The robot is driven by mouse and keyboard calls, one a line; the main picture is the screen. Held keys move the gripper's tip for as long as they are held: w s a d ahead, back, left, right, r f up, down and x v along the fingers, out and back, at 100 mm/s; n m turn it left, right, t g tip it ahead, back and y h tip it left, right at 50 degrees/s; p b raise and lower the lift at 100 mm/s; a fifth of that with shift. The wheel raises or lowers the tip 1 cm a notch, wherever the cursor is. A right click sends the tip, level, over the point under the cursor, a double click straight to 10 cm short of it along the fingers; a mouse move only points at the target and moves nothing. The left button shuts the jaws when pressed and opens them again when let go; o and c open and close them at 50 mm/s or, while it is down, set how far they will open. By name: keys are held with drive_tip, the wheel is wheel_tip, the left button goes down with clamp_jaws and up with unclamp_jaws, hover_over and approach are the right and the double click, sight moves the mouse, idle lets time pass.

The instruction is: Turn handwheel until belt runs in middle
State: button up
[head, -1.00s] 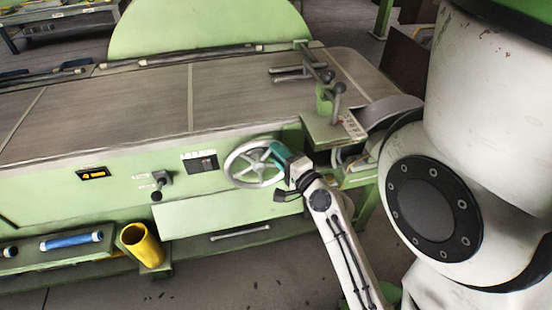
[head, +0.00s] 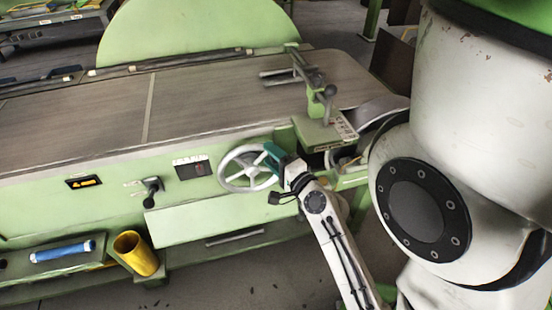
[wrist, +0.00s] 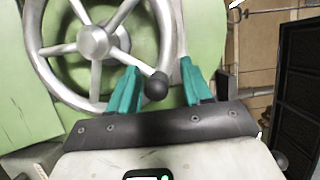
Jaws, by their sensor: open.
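The handwheel (head: 247,168) is a pale grey spoked wheel on the green machine's front panel. In the wrist view, the handwheel (wrist: 93,41) fills the upper left, with a black knob (wrist: 156,87) at its lower right rim. My gripper (head: 271,153) is at the wheel's right side. In the wrist view its teal fingers (wrist: 160,78) are open, with the knob between them in the picture. I cannot tell whether either finger touches it. The brown-grey belt (head: 220,95) lies along the machine top, with a pale cross seam. Whether it runs centred I cannot tell.
A small display (head: 83,182) with orange digits and a black lever (head: 152,190) sit left of the wheel. A clamp-like fixture (head: 323,100) stands at the belt's right end.

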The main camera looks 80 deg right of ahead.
drive_tip(key=b+v, duration=0.4)
drive_tip(key=v, duration=0.6)
drive_tip(key=shift+s+a, duration=0.25)
drive_tip(key=shift+r, duration=0.1)
drive_tip(key=w+a+f+n+y+p, duration=0.2)
drive_tip(key=w+a+f+n+y, duration=0.6)
drive_tip(key=w+a+n+y, duration=0.45)
drive_tip(key=s+a+f+n+g+p, duration=0.2)
drive_tip(key=a+n+g, duration=0.5)
drive_tip(key=n+g, duration=0.4)
wheel_tip(320, 180, down, 3)
drive_tip(key=s+n, duration=0.1)
drive_tip(key=n, duration=0.2)
drive_tip(key=shift+r+g, duration=0.2)
drive_tip(key=shift+g, duration=0.2)
idle(3.4)
